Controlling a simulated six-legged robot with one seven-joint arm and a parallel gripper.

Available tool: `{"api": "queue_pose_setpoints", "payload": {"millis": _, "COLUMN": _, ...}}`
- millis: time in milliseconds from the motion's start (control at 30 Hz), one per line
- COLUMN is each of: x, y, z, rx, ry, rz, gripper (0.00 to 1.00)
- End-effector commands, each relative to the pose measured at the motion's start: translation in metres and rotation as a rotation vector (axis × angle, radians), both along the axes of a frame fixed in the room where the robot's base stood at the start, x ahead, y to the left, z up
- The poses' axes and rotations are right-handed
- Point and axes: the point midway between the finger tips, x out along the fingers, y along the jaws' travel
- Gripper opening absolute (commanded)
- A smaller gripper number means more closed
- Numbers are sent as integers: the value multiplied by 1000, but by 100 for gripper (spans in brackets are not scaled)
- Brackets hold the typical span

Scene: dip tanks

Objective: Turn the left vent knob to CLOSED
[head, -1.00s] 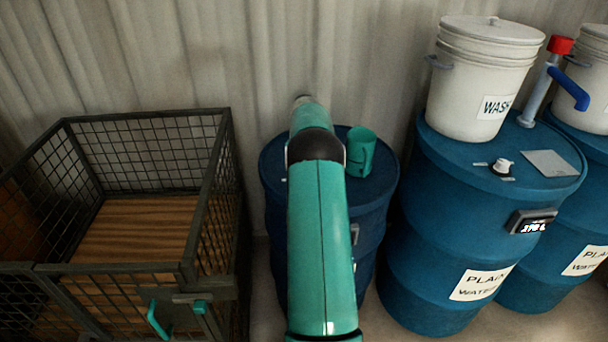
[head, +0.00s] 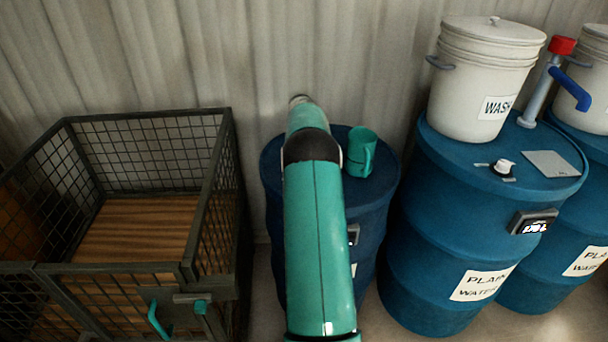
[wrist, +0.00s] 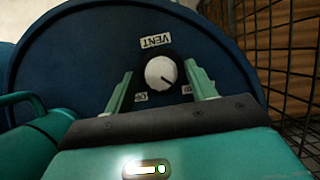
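The left vent knob (wrist: 160,73) is a white round dial on a black base, on top of the left blue drum (head: 375,190). In the wrist view the VENT label (wrist: 156,41) above it is upside down. A dark pointer mark on the knob points to the lower right. My gripper (wrist: 159,70) is open, with one finger on each side of the knob. I cannot tell whether they touch it. In the head view my arm hides the knob and gripper.
A teal mug (head: 361,154) stands on the left drum, close right of my arm. A wire cage (head: 213,190) stands to the left. At right, another drum (head: 470,225) holds a white WASH bucket (head: 480,85), a second knob (head: 503,167) and a grey plate (head: 551,163).

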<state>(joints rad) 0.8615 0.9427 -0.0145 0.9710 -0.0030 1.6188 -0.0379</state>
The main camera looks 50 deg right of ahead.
Motion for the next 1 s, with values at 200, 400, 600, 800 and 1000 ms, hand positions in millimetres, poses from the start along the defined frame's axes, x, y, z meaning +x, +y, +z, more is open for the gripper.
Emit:
{"api": "queue_pose_setpoints", "payload": {"millis": 200, "x": 0, "y": 0, "z": 0, "rx": 0, "ry": 1, "rz": -1, "gripper": 56}}
{"api": "queue_pose_setpoints", "payload": {"millis": 400, "x": 3, "y": -4, "z": 10, "rx": -1, "ry": 0, "rz": -1, "gripper": 56}}
{"api": "queue_pose_setpoints", "payload": {"millis": 600, "x": 11, "y": -12, "z": 38, "rx": -2, "ry": -1, "rz": -1, "gripper": 56}}
{"api": "queue_pose_setpoints", "payload": {"millis": 800, "x": 17, "y": -19, "z": 59, "rx": 0, "ry": -1, "rz": 0, "gripper": 56}}
{"api": "queue_pose_setpoints", "payload": {"millis": 1000, "x": 19, "y": -21, "z": 68, "rx": 1, "ry": 0, "rz": 0, "gripper": 56}}
